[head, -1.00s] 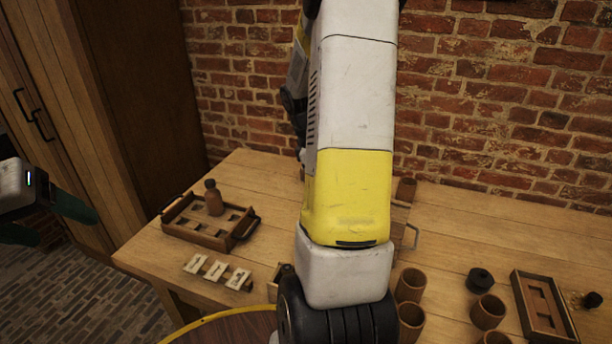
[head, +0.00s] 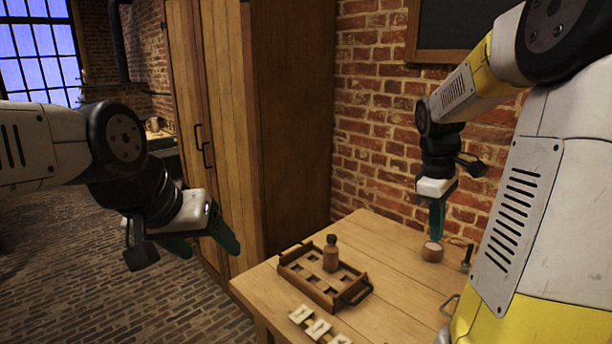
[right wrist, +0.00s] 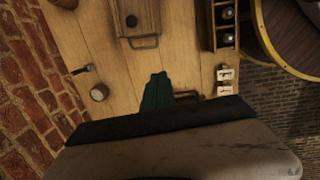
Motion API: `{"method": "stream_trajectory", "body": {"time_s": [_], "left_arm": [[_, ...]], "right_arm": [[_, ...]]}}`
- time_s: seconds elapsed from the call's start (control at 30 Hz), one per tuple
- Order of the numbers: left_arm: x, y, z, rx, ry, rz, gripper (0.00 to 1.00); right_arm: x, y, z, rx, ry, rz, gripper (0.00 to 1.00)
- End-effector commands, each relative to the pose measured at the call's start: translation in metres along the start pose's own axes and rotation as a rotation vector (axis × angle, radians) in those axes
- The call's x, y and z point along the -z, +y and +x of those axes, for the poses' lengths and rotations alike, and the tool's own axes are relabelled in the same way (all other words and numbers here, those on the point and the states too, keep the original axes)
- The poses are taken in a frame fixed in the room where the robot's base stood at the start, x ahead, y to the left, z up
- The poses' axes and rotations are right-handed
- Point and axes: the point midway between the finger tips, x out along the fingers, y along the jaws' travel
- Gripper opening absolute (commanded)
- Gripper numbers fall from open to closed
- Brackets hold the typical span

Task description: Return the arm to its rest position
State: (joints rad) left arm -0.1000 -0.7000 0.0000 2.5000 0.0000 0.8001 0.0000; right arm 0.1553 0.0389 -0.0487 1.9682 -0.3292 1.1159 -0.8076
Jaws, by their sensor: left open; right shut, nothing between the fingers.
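My right gripper (head: 437,218) hangs fingers-down over the back of the wooden table (head: 390,255), beside the brick wall. Its green fingers are shut with nothing between them, and they also show shut in the right wrist view (right wrist: 157,92). Just below the fingertips in the head view stands a small round wooden jar (head: 432,252); contact cannot be told. My left gripper (head: 203,248) is open and empty, to the left of the table, over the floor. A handled wooden tray (head: 345,297) with one brown bottle (head: 331,253) in it is on the table.
Pale cards (head: 318,328) lie in front of the tray. A tall wooden cabinet (head: 290,120) stands behind the table's left end. In the right wrist view, a lidded wooden box (right wrist: 137,18) and a dark rack (right wrist: 210,25) with round items are on the table.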

Motion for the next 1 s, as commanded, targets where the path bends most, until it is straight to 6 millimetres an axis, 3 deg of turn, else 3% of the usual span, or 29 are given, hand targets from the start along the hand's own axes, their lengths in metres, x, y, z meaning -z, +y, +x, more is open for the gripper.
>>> {"method": "stream_trajectory", "body": {"time_s": [0.1, 0.3, 0.6, 0.8, 1.0], "left_arm": [[0.0, 0.0, 0.0, 0.0, 0.0, 0.0, 0.68], [0.0, 0.0, 0.0, 0.0, 0.0, 0.0, 0.68], [0.0, 0.0, 0.0, 0.0, 0.0, 0.0, 0.68], [0.0, 0.0, 0.0, 0.0, 0.0, 0.0, 0.68], [0.0, 0.0, 0.0, 0.0, 0.0, 0.0, 0.68]], "right_arm": [[0.008, -0.039, -0.027, -0.037, 0.123, 0.124, 0.0], [0.016, -0.102, -0.056, -0.042, 0.329, 0.341, 0.0], [0.017, -0.18, -0.075, 0.042, 0.592, 0.617, 0.0], [0.015, -0.2, -0.076, 0.084, 0.659, 0.695, 0.0], [0.015, -0.201, -0.076, 0.088, 0.663, 0.701, 0.0]]}}
